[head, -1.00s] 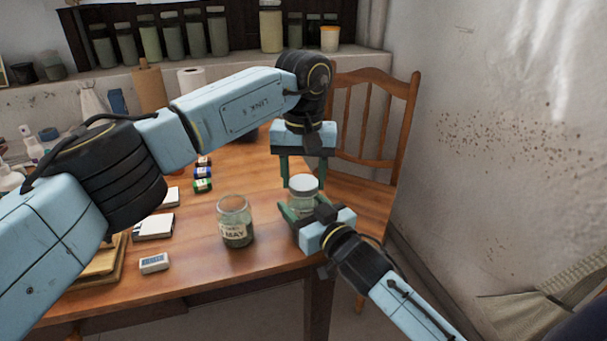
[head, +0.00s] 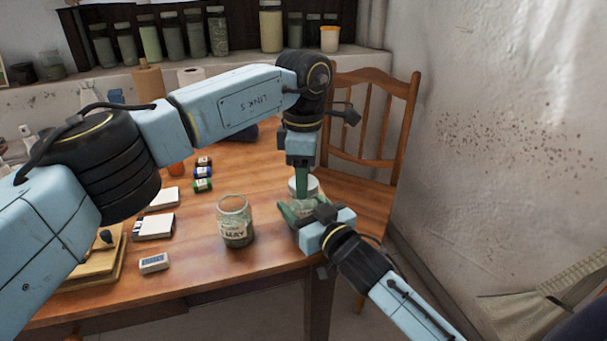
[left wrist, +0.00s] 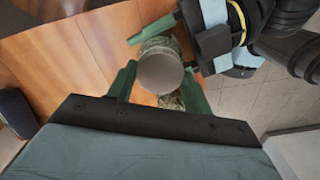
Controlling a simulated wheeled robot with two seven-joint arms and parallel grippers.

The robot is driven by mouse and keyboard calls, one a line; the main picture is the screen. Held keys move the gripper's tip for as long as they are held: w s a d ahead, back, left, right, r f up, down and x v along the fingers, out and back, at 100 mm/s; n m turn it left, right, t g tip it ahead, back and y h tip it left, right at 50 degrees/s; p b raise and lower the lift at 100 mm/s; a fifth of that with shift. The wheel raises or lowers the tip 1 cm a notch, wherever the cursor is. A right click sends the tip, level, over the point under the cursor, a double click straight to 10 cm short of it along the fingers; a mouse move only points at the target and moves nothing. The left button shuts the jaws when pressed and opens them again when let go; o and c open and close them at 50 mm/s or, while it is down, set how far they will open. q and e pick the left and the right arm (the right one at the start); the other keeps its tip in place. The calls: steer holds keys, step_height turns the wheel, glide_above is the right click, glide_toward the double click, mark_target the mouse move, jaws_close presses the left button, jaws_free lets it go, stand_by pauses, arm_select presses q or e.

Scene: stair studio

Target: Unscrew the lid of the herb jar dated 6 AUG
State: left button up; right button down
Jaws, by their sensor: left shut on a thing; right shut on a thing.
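The lidded glass jar (head: 299,206) stands near the table's right front corner; its date label is hidden. Its grey-white lid (left wrist: 160,72) shows from above in the left wrist view. My left gripper (head: 302,185) points straight down from above, its green fingers shut on the lid. My right gripper (head: 300,215) comes in from the lower right and is shut on the jar's glass body, below the lid. I cannot tell whether the lid has turned or lifted. An open glass jar with herbs and a label reading MAY (head: 235,222) stands to the left, apart from both grippers.
Small white boxes (head: 154,226) and dark little containers (head: 203,172) lie on the table's left part. A wooden chair (head: 385,130) stands behind the right corner. A shelf of jars (head: 218,32) is at the back. The stained wall is right.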

arm_select(q)
steer(key=n, duration=0.5)
steer(key=shift+n, duration=0.4)
steer(key=n, duration=0.3)
steer(key=shift+n, duration=0.3)
steer(key=n, duration=1.4)
steer(key=shift+r+n, duration=0.1)
steer(key=shift+n, duration=0.3)
steer(key=n, duration=0.3)
steer(key=shift+n, duration=0.4)
steer(key=n, duration=0.3)
steer(key=shift+n, duration=0.3)
steer(key=n, duration=0.4)
